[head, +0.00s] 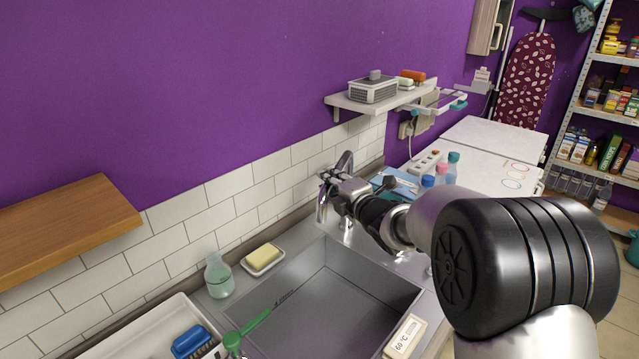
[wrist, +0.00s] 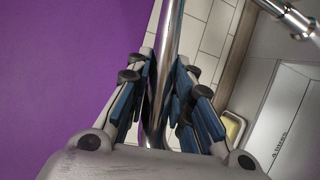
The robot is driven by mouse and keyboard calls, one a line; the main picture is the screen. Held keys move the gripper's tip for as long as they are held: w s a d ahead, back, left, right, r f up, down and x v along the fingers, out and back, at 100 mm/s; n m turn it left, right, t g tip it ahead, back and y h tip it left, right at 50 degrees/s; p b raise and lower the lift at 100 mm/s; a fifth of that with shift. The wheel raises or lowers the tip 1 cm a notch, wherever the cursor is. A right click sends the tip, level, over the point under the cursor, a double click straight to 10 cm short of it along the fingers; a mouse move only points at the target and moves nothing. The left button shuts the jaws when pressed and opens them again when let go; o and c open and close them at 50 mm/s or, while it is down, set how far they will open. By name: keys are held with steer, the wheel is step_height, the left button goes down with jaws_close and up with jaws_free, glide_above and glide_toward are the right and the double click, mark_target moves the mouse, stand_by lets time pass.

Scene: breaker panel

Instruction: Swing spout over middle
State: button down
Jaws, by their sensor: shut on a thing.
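The chrome spout (head: 321,207) stands at the far right end of the grey sink basin (head: 345,285), near the tiled wall, partly hidden by my gripper. My gripper (head: 338,187) is at the tap, shut on the spout. In the wrist view the spout (wrist: 168,65) is a shiny tube running between the blue-padded fingers of my gripper (wrist: 165,85). In the head view the spout's end is at the back rim area rather than over the basin's centre. The wrist view shows the basin (wrist: 292,150) at lower right.
A yellow sponge on a dish (head: 263,259) and a soap bottle (head: 218,277) stand along the back rim. A green-handled brush (head: 250,328) crosses the left rim. A wall shelf (head: 365,102) hangs above the tap.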

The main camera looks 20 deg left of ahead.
steer(key=shift+w+d+n+g+y+p, duration=0.15)
steer(key=shift+d+n+g+y+p, duration=0.5)
steer(key=shift+d, duration=0.4)
steer(key=shift+w+d+n+g+y+p, duration=0.1)
steer(key=shift+d+n+g+y+p, duration=0.55)
steer(key=shift+d, duration=0.4)
steer(key=c, duration=1.4)
jaws_free()
steer(key=v, duration=1.2)
steer(key=shift+r, duration=0.2)
steer(key=shift+w, duration=0.1)
